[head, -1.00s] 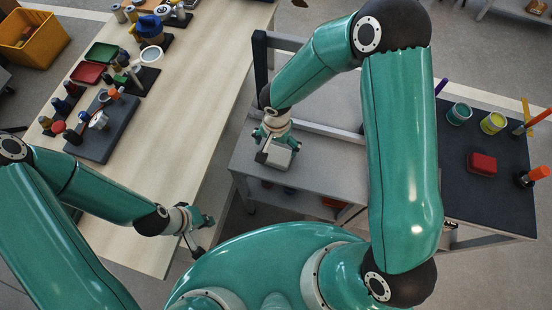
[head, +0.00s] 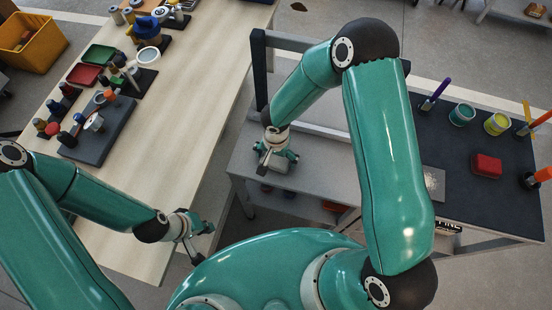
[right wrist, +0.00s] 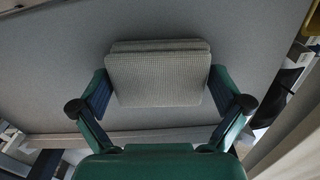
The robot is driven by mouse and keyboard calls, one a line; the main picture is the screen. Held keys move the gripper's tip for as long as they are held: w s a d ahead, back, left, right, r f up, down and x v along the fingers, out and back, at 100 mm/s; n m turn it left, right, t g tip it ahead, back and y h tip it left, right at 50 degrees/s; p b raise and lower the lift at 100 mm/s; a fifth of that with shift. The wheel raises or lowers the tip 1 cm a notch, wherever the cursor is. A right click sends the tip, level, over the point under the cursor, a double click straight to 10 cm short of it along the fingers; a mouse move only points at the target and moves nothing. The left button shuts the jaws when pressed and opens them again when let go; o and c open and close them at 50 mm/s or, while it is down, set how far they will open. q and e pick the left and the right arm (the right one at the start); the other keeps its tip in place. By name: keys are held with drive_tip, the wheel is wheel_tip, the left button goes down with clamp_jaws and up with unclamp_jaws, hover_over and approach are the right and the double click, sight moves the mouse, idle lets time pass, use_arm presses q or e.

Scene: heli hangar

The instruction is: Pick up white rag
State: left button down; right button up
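A folded, waffle-textured white rag (right wrist: 158,78), greyish in this light, lies on a grey shelf surface (right wrist: 60,50) in the right wrist view. My right gripper (right wrist: 163,88) is open, with one finger at each side of the rag and little room between. I cannot tell whether the fingers touch it. In the head view my right gripper (head: 277,158) is low over the grey bench and largely covers the rag. My left gripper (head: 200,238) is open and empty beside the near edge of the wooden table.
The long wooden table (head: 175,130) at the left bears trays, bottles and a dark board. A dark bench top (head: 480,200) at the right holds a red block (head: 487,165), paint cans and upright tools. A dark upright post (head: 259,70) stands behind the right gripper.

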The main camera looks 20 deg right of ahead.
drive_tip(key=c, duration=0.7)
wheel_tip(320, 180, up, 15)
drive_tip(key=p, duration=0.8)
drive_tip(key=shift+f, duration=0.2)
wheel_tip(320, 180, up, 6)
drive_tip(key=shift+f, duration=0.25)
drive_tip(key=o, duration=0.5)
drive_tip(key=c, duration=0.4)
drive_tip(key=shift+c, duration=0.2)
